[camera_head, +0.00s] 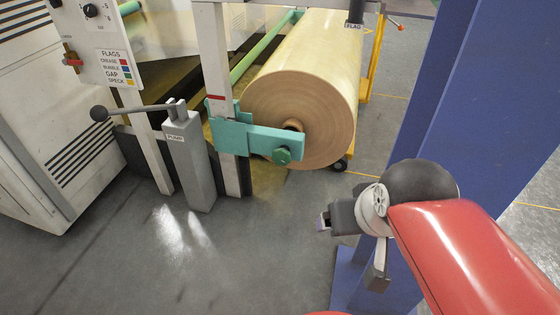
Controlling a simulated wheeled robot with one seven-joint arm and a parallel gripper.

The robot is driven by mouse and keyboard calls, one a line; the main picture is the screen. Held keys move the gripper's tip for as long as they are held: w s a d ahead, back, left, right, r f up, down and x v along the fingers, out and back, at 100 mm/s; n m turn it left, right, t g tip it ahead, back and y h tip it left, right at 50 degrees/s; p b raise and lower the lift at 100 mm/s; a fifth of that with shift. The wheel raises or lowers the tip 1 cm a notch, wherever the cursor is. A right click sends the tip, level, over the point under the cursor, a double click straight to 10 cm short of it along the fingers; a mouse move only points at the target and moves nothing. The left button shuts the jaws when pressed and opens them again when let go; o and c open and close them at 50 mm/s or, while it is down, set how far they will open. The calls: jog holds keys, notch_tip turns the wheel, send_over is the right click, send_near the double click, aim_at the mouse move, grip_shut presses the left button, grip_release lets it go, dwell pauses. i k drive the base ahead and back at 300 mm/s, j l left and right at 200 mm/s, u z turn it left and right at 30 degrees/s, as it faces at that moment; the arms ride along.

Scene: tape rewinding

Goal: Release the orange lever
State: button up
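A smaller red-orange handle (73,62) is on the white control panel at the upper left. I cannot tell for sure which of them is the orange lever. My gripper (350,251) is at the lower right, in front of the blue column and well apart from both. Its two fingers look spread, with nothing between them.
The big tan roll (318,75) sits on a teal-and-white frame (272,142) with a green knob. A grey PUMP post (190,160) with a ball-ended handle stands left of it. The blue column (460,90) is close beside my arm. The floor in the middle front is clear.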

aim_at(400, 27)
jog(key=k+l, duration=0.15)
jog(key=l, duration=0.2)
jog(key=k+l, duration=0.15)
jog(key=l, duration=0.65)
jog(key=k+l+u, duration=0.15)
jog(key=l, duration=0.8)
jog(key=k+l+u, duration=0.15)
jog(key=l, duration=0.3)
jog(key=i+l, duration=0.15)
jog(key=l, duration=0.15)
jog(key=i+l+u, duration=0.15)
jog(key=i+l, duration=0.2)
jog(key=l, duration=0.3)
jog(key=i+l+u, duration=0.1)
jog(key=l, duration=0.2)
jog(key=i+l, duration=0.2)
jog(key=l, duration=0.15)
jog(key=i+l+u, duration=0.15)
jog(key=i+l, duration=0.4)
jog(key=i+l+u, duration=0.2)
jog(key=i+l, duration=0.45)
jog(key=i+l+u, duration=0.15)
jog(key=i+l, duration=0.9)
jog(key=i, duration=0.05)
